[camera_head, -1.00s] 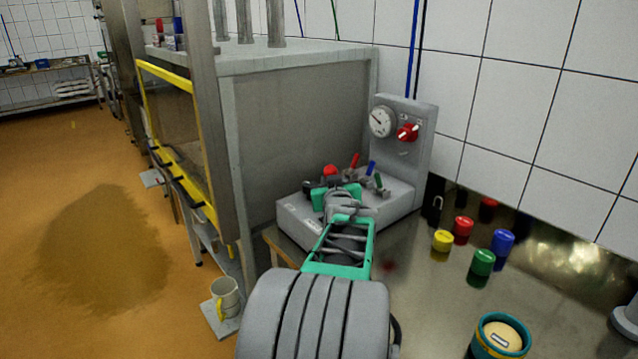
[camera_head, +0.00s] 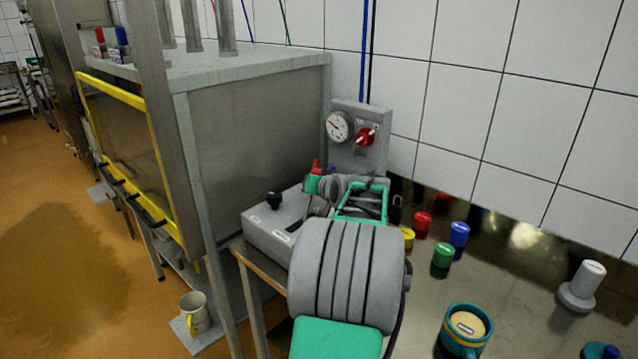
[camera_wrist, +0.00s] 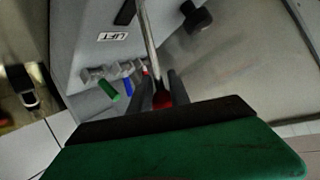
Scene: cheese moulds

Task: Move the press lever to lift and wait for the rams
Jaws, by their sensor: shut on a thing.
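The grey press control box (camera_head: 262,232) stands on the steel bench. My gripper (camera_head: 312,184) is over the box in the head view, its fingers partly hidden by my own wrist. In the wrist view its fingers (camera_wrist: 158,92) are shut around the red knob (camera_wrist: 161,101) of the press lever. The lever's metal rod (camera_wrist: 148,38) runs from the knob to the box near a dark slot. A white label reading LIFT (camera_wrist: 113,36) is beside the rod. The rams (camera_head: 226,28) show as grey columns above the press; their lower ends are hidden.
A black knob (camera_head: 274,199) stands on the box. Small green (camera_wrist: 109,89) and blue (camera_wrist: 127,86) handles are close to my fingers. A gauge (camera_head: 338,127) and red valve (camera_head: 365,137) are behind. Coloured caps and a teal mug (camera_head: 466,331) stand on the bench at right.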

